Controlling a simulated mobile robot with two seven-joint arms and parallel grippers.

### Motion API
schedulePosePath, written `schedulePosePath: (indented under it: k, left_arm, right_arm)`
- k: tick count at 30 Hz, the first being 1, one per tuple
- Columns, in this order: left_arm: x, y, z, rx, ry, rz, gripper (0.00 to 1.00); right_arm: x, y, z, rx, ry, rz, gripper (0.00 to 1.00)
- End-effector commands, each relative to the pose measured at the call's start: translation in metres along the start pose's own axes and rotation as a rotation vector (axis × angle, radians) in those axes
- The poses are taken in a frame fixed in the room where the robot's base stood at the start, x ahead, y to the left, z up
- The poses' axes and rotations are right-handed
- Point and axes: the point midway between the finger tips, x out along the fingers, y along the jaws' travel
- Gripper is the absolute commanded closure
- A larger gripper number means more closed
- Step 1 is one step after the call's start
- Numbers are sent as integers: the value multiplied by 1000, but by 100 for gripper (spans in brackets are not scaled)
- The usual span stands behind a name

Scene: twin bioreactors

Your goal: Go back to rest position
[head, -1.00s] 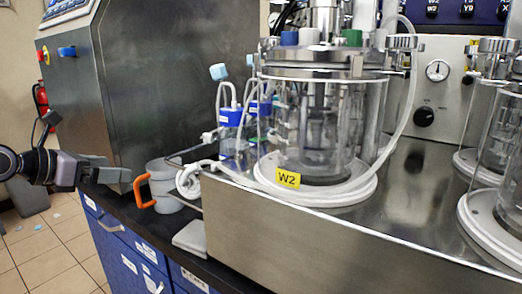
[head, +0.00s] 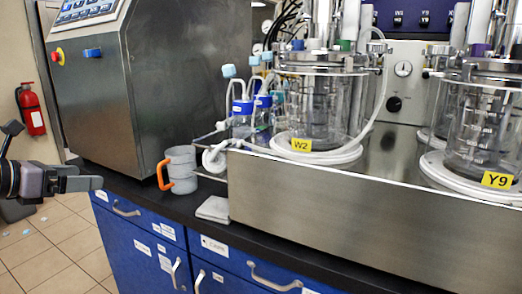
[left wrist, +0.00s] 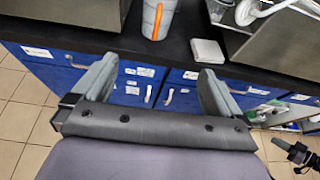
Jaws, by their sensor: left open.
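My left gripper (head: 88,183) is at the left edge of the head view, in front of the counter and apart from it. In the left wrist view its two fingers (left wrist: 157,85) are spread wide with nothing between them. A grey cup with an orange handle (head: 180,170) stands upright on the black counter, to the right of the gripper. The cup also shows at the top of the left wrist view (left wrist: 158,20), beyond the fingers. My right gripper is not seen in the head view.
The black counter (head: 245,232) has blue drawers (head: 140,245) below. A steel cabinet (head: 165,80) stands behind the cup. Glass vessels labelled W2 (head: 318,110) and Y9 (head: 480,130) stand on a steel base (head: 330,210). A fire extinguisher (head: 31,108) hangs at left. Tiled floor lies open at lower left.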

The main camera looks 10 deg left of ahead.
Motion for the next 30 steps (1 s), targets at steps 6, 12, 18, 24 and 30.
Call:
schedulePosePath:
  k: [6, 12, 18, 24, 30]
  left_arm:
    - [50, -86, -43, -500, -117, -297, 0]
    - [64, -140, -86, -1156, -224, -426, 0]
    - [59, -175, -161, -1932, -297, -328, 0]
    - [31, -228, -260, -2656, -318, -2, 0]
    - [1, -284, -320, -3076, -301, 319, 0]
  right_arm:
    - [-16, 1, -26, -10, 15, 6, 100]
    - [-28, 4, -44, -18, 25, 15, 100]
    - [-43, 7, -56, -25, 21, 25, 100]
    - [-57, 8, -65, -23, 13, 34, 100]
    - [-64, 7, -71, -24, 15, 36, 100]
